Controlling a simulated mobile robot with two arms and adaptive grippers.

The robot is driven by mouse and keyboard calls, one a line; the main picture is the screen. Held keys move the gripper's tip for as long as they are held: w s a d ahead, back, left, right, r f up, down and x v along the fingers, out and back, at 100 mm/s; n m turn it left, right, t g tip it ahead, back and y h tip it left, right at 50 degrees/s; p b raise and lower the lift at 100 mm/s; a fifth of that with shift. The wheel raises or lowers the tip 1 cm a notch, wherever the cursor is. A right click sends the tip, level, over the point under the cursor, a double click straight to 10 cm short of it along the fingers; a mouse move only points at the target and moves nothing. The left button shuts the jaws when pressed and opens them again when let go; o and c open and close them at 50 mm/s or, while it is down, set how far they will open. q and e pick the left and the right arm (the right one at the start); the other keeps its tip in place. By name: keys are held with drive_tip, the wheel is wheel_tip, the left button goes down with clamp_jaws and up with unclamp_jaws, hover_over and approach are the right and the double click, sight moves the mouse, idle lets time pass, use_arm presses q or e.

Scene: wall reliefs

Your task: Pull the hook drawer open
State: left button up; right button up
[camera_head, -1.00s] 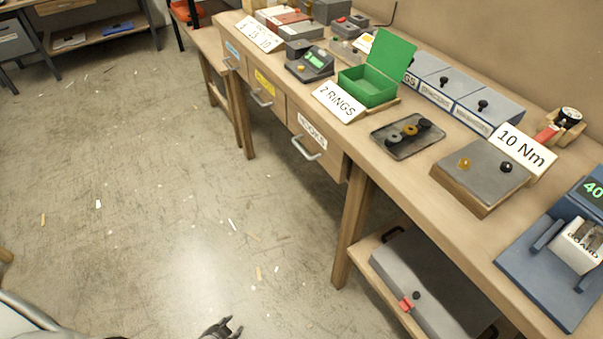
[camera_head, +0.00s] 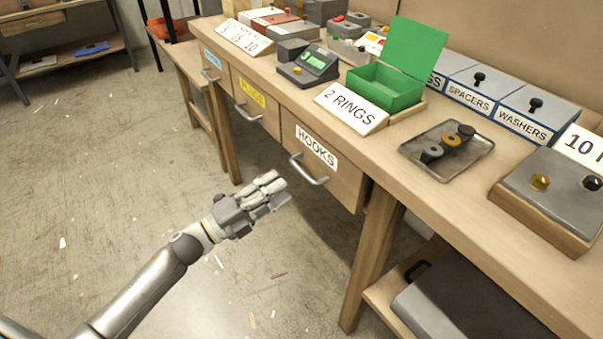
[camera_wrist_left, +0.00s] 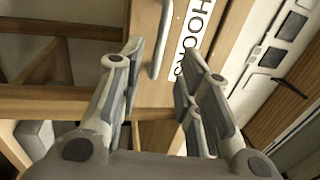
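The hook drawer (camera_head: 338,179) has a wooden front with a white HOOKS label (camera_head: 316,148) and a grey bar handle (camera_head: 308,171). It sits under the front edge of the workbench and looks closed. My left gripper (camera_head: 275,190) is open and empty, just left of the handle and a little lower in the head view, apart from it. In the left wrist view the handle (camera_wrist_left: 159,40) lies ahead, between the lines of the spread fingers (camera_wrist_left: 158,68), beside the label (camera_wrist_left: 192,45). My right gripper is not in view.
A drawer with a yellow label (camera_head: 254,100) is to the left. The bench top (camera_head: 420,215) holds a 2 RINGS sign (camera_head: 350,106), an open green box (camera_head: 385,88) and a metal tray (camera_head: 477,160). A bench leg (camera_head: 372,262) stands right of the drawer.

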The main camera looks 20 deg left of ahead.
sight(301, 170)
use_arm(q)
drive_tip(key=x, duration=0.7)
drive_tip(key=shift+w+d, duration=0.25)
drive_tip(key=shift+w, duration=0.1)
clamp_jaws()
